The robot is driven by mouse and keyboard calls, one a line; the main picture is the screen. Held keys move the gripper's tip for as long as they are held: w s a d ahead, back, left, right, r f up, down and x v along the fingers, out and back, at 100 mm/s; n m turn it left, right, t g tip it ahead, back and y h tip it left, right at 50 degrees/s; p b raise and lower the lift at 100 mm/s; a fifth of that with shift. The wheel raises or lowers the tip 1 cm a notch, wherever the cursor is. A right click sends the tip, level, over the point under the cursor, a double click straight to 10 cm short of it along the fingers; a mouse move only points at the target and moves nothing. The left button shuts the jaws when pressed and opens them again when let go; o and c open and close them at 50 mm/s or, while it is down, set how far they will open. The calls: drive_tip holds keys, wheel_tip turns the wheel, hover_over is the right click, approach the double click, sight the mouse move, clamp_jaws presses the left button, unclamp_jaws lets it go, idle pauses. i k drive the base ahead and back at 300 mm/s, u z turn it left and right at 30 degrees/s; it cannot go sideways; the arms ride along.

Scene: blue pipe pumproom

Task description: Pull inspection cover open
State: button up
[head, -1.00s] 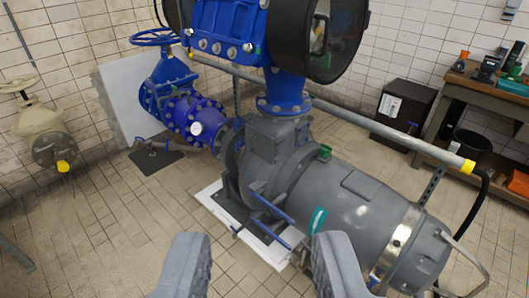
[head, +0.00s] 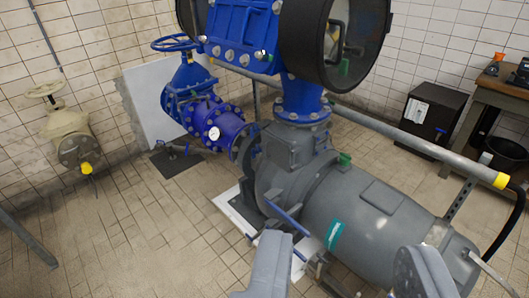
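A large round black rim with a glass-like face (head: 335,42) is at the top centre, beside the blue housing (head: 240,35) above the pump. It may be the inspection cover, but I cannot tell for sure; its top is cut off by the frame. The grey pump body (head: 365,215) lies below, with a blue bar handle (head: 285,218) on its near side. My gripper (head: 343,262) is at the bottom right of centre, its two grey fingers wide apart with nothing held between them. It appears in front of the pump and well below the black rim.
A grey pipe rail with a yellow end (head: 500,181) runs behind the pump. A blue valve with handwheel (head: 175,43) stands left of it, and a beige valve (head: 70,130) is by the left wall. A black cabinet (head: 433,112) stands at right.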

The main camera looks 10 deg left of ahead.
sight(273, 150)
drive_tip(key=i, duration=0.85)
